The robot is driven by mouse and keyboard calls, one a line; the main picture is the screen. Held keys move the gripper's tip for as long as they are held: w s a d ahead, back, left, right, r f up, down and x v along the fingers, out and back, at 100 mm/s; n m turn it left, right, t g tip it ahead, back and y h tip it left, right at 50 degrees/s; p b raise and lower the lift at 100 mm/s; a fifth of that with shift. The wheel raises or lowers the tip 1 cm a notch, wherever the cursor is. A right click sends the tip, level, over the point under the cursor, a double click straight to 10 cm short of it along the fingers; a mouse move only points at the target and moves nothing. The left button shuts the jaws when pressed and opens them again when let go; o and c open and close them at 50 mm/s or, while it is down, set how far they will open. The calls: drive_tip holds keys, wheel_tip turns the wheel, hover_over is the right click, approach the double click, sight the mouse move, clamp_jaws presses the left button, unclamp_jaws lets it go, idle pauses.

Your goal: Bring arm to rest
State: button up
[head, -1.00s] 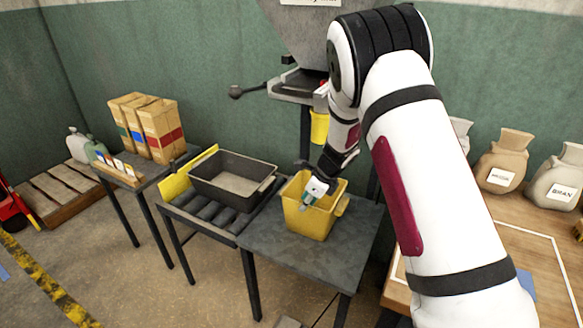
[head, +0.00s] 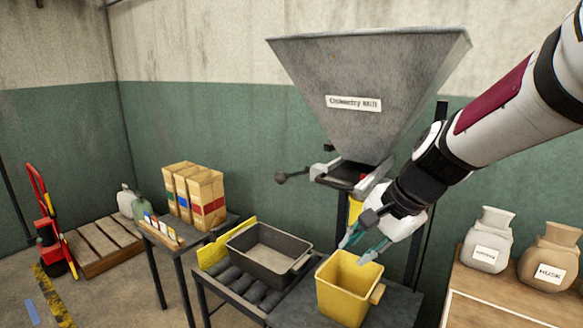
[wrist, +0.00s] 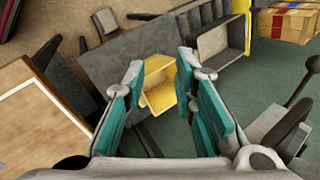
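My gripper (head: 357,248) hangs in the air just above and behind the yellow bin (head: 343,296), in front of the mill's outlet. Its teal-padded fingers are spread apart with nothing between them, as the wrist view also shows (wrist: 160,65). In that view the yellow bin (wrist: 158,98) lies beyond the open fingers, with a gap to it. The bin stands upright on the dark table and looks empty where its inside shows. My arm reaches in from the upper right.
The mill hopper (head: 365,75) rises close behind my gripper, with a lever (head: 283,177) at its left. A dark tray (head: 258,268) sits on rollers left of the bin. Paper bags (head: 205,200) stand farther left. Sacks (head: 487,245) stand on the wooden bench at right.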

drive_tip(key=s+d+r+n+h+p, duration=0.1)
drive_tip(key=s+d+r+n, duration=0.1)
drive_tip(key=s, duration=0.6)
drive_tip(key=s+d+r+n+h+p, duration=0.1)
drive_tip(key=s+d+r+n, duration=0.1)
drive_tip(key=s+n, duration=0.3)
drive_tip(key=s+d+r+n+h+p, duration=0.2)
drive_tip(key=s+d+r+n, duration=0.1)
drive_tip(key=s, duration=1)
drive_tip(key=shift+r+n, duration=0.4)
drive_tip(key=shift+n, duration=0.1)
